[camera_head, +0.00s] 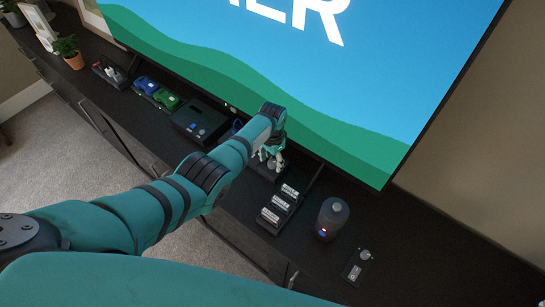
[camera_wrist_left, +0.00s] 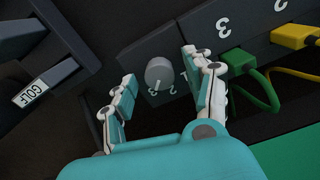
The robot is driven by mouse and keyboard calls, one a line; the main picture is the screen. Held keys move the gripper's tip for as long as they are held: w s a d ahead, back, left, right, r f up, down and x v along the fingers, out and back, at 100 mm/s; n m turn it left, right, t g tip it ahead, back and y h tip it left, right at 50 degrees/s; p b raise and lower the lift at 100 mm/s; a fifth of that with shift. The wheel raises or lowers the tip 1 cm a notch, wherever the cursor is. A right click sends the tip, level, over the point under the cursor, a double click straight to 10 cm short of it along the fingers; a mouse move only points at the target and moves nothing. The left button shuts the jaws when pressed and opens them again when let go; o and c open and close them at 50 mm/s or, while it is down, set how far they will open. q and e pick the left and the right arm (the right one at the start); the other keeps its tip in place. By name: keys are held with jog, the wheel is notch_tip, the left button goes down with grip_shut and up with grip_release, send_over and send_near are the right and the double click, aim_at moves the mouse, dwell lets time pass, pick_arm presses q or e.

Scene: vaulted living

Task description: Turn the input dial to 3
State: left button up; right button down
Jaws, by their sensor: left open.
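The input dial (camera_wrist_left: 159,73) is a round light grey knob on a dark box, seen in the left wrist view. Small white digits, upside down there, run along its lower side; I cannot make out where the knob points. My left gripper (camera_wrist_left: 160,79) is open, with one finger on each side of the knob; I cannot tell whether either finger touches it. In the head view my left gripper (camera_head: 268,154) is over the console below the screen, and it largely hides the dial. My right gripper is not in view.
Labelled cartridges (camera_head: 281,207) stand beside the dial; one reads GOLF (camera_wrist_left: 34,92). Green (camera_wrist_left: 239,61) and yellow (camera_wrist_left: 290,36) plugs sit in numbered sockets close by. A dark cylinder (camera_head: 332,218) and a small switch box (camera_head: 357,266) are to the right. The screen (camera_head: 330,100) rises behind.

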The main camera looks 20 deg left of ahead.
aim_at(272, 161)
pick_arm(q)
notch_tip(272, 161, up, 12)
dwell(0.6)
